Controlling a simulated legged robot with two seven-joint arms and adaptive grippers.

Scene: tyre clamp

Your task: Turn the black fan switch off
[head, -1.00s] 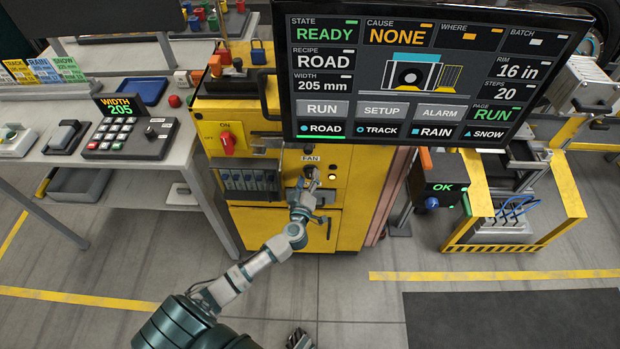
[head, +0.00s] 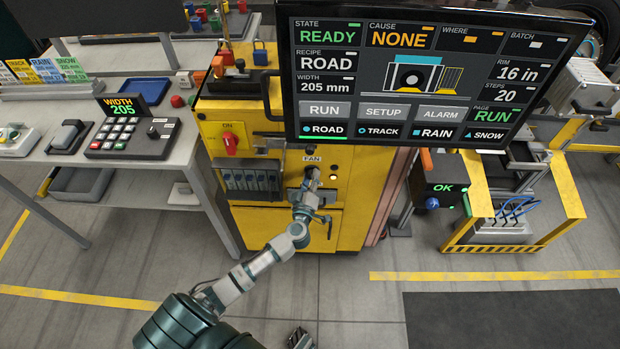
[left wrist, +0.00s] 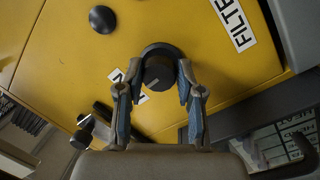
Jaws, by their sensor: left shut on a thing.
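The black fan switch (left wrist: 159,74) is a round knob with a pale pointer mark, on the yellow cabinet front in the left wrist view. My left gripper (left wrist: 160,88) has a finger on each side of the knob and is shut on it. In the head view my left gripper (head: 311,174) is at the panel just below the FAN label (head: 312,158) and hides the knob. A small part of what looks like my right gripper (head: 300,338) shows at the bottom edge; its jaws are unclear.
A red switch (head: 230,143) sits on the yellow cabinet (head: 278,222), left of the fan switch. The screen (head: 425,75) overhangs the cabinet and reads READY. Another dark round knob (left wrist: 103,19) and a FILTER label (left wrist: 234,20) are near the fan switch.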

